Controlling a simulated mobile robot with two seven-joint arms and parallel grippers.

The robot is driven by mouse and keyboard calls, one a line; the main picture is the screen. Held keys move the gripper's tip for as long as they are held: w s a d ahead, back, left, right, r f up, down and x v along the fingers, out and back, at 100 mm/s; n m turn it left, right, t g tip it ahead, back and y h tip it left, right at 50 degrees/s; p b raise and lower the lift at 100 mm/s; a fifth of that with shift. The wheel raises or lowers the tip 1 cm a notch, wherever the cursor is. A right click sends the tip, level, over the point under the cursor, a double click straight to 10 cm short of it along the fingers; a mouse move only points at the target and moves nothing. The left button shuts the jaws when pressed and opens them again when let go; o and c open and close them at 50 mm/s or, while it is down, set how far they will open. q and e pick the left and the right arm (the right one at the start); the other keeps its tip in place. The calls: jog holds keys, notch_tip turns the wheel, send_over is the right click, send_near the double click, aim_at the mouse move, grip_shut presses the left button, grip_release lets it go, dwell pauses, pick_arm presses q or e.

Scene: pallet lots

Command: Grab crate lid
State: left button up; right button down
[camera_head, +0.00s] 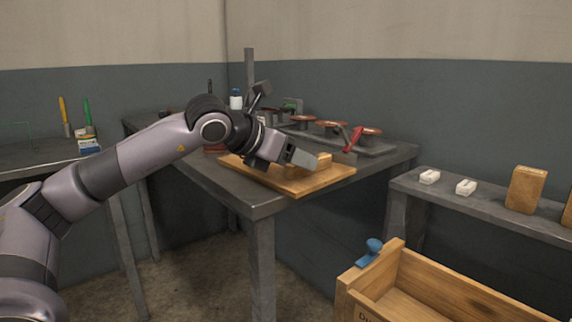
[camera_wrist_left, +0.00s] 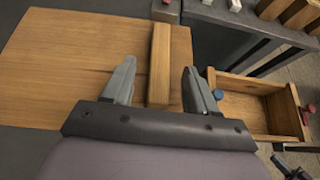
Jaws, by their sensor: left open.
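The crate lid is a flat wooden board (camera_head: 333,178) lying on the grey corner table, with a raised wooden bar (camera_head: 323,160) on top. In the left wrist view the board (camera_wrist_left: 70,60) fills the left side, and its bar (camera_wrist_left: 160,50) runs along the right part. My left gripper (camera_head: 303,160) is over the lid, its jaws open. In the left wrist view its two fingers (camera_wrist_left: 160,72) are apart, one on each side of the bar, with gaps visible. Contact with the lid cannot be told.
An open wooden crate (camera_head: 430,280) with a blue-knobbed clamp (camera_head: 370,252) on its rim stands at the lower right. Red-handled and round brown parts (camera_head: 355,138) sit behind the lid. A shelf (camera_head: 480,205) at right holds white pieces and brown blocks.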

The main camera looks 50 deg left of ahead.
pick_arm(q)
jog(key=shift+x, duration=1.4)
jog(key=shift+r, duration=0.1)
grip_shut()
jog(key=shift+r, duration=0.1)
